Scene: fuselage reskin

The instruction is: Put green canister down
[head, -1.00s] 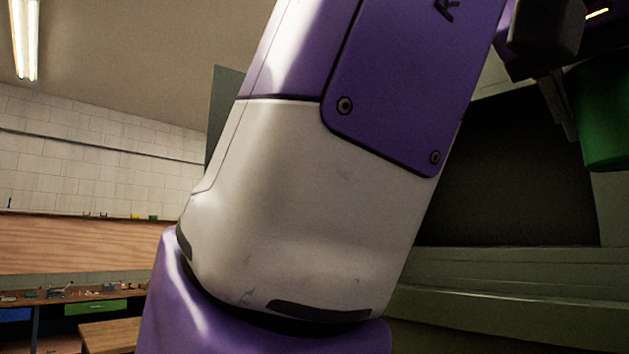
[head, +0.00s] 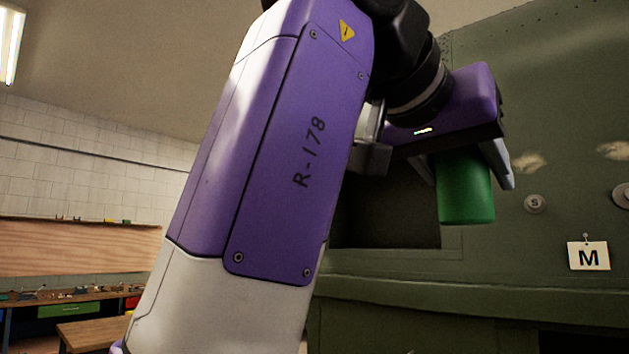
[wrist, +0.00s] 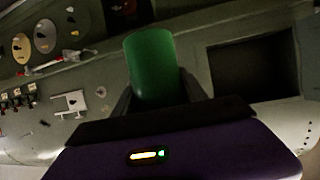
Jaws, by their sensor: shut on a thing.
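The green canister (head: 465,187) is upright in the head view, held below the purple gripper body and in front of the dark green fuselage wall. My gripper (head: 470,155) is shut on it, with a grey finger showing at its right side. In the wrist view the canister (wrist: 151,68) stands out between the two dark fingers of my gripper (wrist: 156,95). Its bottom is clear of any surface that I can see.
A dark rectangular opening (head: 385,212) is in the fuselage wall (head: 560,110), with a ledge (head: 480,291) below it. A workbench (head: 70,301) stands far left. The wrist view shows switches (wrist: 20,97) and gauges (wrist: 44,36).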

